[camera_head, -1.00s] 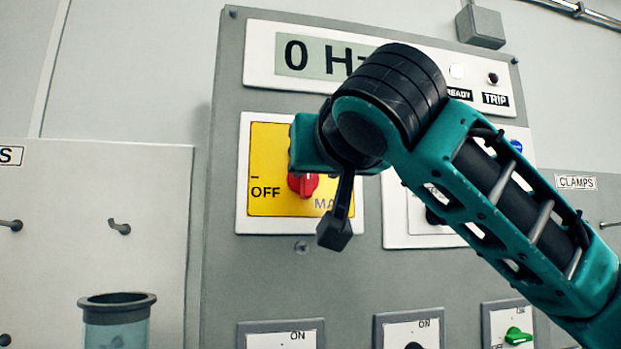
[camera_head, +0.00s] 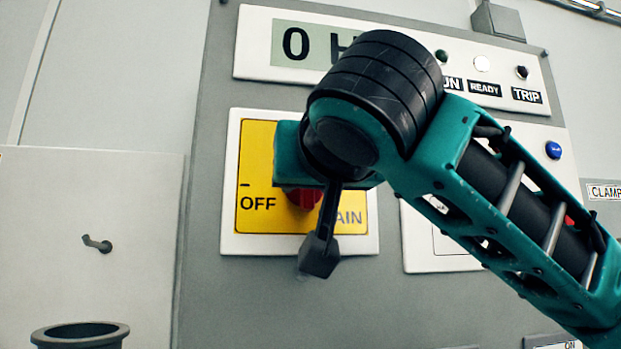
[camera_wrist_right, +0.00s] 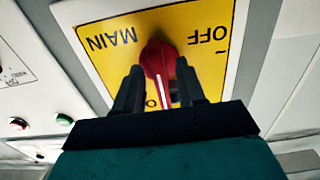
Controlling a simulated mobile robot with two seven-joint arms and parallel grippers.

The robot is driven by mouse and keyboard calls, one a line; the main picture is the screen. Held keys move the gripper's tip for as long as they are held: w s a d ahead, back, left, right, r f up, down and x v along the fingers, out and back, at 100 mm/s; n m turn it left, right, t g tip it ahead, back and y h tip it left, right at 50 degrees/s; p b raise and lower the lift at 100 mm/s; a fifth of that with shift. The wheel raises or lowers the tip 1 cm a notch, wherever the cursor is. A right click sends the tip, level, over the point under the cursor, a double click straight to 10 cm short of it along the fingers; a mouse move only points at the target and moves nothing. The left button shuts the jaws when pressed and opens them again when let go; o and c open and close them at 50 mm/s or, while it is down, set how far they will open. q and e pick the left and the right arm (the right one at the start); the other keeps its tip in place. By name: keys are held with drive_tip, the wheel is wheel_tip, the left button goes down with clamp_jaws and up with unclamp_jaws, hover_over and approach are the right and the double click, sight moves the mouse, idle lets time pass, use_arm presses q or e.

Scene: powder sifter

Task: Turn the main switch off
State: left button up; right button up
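The main switch is a red knob (camera_head: 303,198) on a yellow plate (camera_head: 257,165) marked OFF and MAIN. My right gripper (camera_wrist_right: 160,66) is at the switch, its two dark fingers on either side of the red knob (camera_wrist_right: 157,58) in the wrist view. The knob's white line points down in that view, towards a partly covered letter O and away from OFF. Whether the fingers press on the knob or only straddle it is unclear. My left gripper is not in view.
Above the switch, a display (camera_head: 305,47) reads 0 H, its end covered. Lamps labelled READY (camera_head: 482,64) and TRIP (camera_head: 522,72) are beside it. A blue button (camera_head: 553,150) is to the right. A dark-rimmed container (camera_head: 80,334) stands at lower left.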

drive_tip(key=shift+c, duration=0.5)
clamp_jaws()
drive_tip(key=shift+n, duration=0.3)
drive_tip(key=shift+a+n, duration=0.1)
drive_tip(key=shift+n, duration=8.6)
